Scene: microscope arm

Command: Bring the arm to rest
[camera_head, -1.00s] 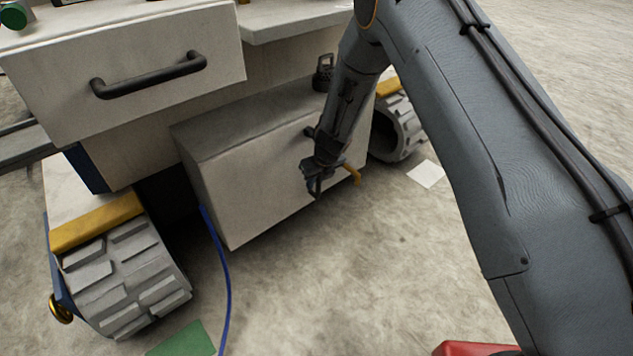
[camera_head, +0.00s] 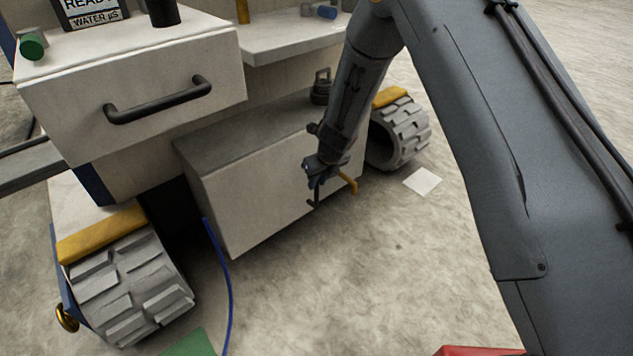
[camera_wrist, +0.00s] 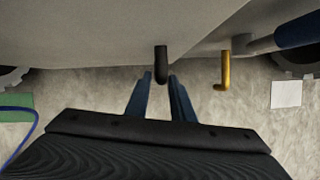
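My arm reaches down from the upper right in the head view, and my gripper (camera_head: 316,188) is low at the front of a pale box-shaped body (camera_head: 255,190). In the wrist view the two blue fingers of my gripper (camera_wrist: 160,76) stand apart. A dark hooked peg or handle end (camera_wrist: 161,62) shows between their tips, with slim gaps on both sides. I cannot tell whether it touches them. A yellow hook (camera_wrist: 225,70) is just right of the fingers, also seen in the head view (camera_head: 349,183).
A drawer with a black handle (camera_head: 160,102) overhangs at left. Treaded wheels stand at left (camera_head: 130,290) and right (camera_head: 405,132). A blue cable (camera_head: 226,275), green patch (camera_head: 190,344), white square (camera_head: 422,181) and red object (camera_head: 475,350) lie around. The floor in front is mostly clear.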

